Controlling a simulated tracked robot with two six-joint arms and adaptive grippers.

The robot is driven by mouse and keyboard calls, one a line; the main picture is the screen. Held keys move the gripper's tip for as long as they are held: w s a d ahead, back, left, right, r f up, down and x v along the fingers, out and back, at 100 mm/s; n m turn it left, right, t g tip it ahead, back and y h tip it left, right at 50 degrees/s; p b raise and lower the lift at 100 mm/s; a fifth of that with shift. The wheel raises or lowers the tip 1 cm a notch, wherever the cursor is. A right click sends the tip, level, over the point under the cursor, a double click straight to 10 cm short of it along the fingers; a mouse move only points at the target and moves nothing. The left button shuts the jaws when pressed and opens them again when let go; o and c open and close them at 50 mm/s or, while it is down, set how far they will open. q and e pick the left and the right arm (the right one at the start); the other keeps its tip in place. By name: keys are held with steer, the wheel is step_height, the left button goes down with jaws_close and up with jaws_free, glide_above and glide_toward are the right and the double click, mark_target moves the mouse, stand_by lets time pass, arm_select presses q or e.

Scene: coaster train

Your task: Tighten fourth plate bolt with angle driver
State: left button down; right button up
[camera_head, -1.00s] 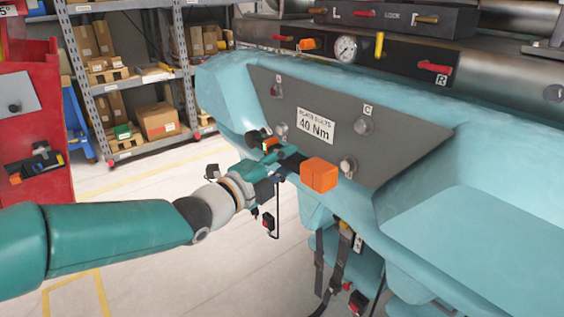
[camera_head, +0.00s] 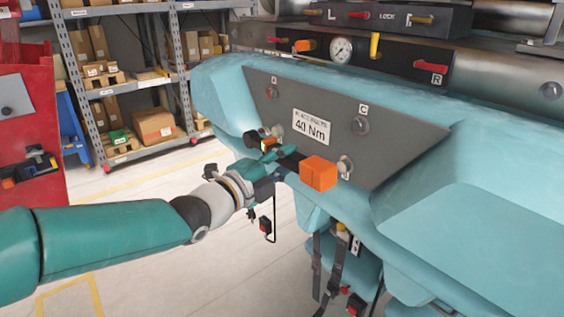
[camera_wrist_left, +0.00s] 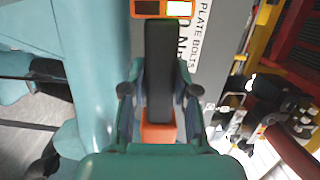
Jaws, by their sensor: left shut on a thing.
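A grey plate (camera_head: 395,135) marked "PLATE BOLTS 40 Nm" is fixed to the light-blue car body. Its bolts show at A (camera_head: 272,92), at C (camera_head: 360,124) and at the lower right (camera_head: 345,165); another (camera_head: 277,131) at the lower left is partly covered by my gripper. My left gripper (camera_head: 277,167) is shut on the angle driver, a black bar with an orange block (camera_head: 319,173) at its end. This block appears just left of the lower-right bolt; contact cannot be told. In the left wrist view the driver's black body (camera_wrist_left: 160,75) lies between both fingers (camera_wrist_left: 158,98).
Levers and a gauge (camera_head: 342,50) sit on a panel above the plate. Straps (camera_head: 335,262) hang below the car body. A red cabinet (camera_head: 35,110) and shelves with boxes (camera_head: 155,125) stand at the left. The floor between is clear.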

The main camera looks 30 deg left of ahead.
mark_target(297, 153)
arm_select(q)
steer(key=shift+w+d+r+b, duration=0.15)
steer(key=shift+w+b, duration=0.1)
steer(key=shift+w, duration=0.1)
steer(key=shift+w+d+r+b, duration=0.1)
steer(key=shift+w+b, duration=0.1)
steer(key=shift+w, duration=0.15)
steer(key=shift+b, duration=0.45)
stand_by(0.4)
steer(key=shift+b+x, duration=0.45)
steer(key=shift+x, duration=0.4)
stand_by(1.6)
steer(key=shift+d+b, duration=0.2)
steer(key=shift+b, duration=0.2)
stand_by(1.2)
steer(key=shift+s+a, duration=0.1)
steer(key=shift+s, duration=0.1)
steer(key=shift+v, duration=0.9)
steer(key=shift+s+a, duration=0.3)
steer(key=shift+s, duration=0.2)
steer(key=shift+s+a, duration=0.3)
steer(key=shift+s, duration=0.2)
steer(key=shift+f, duration=0.1)
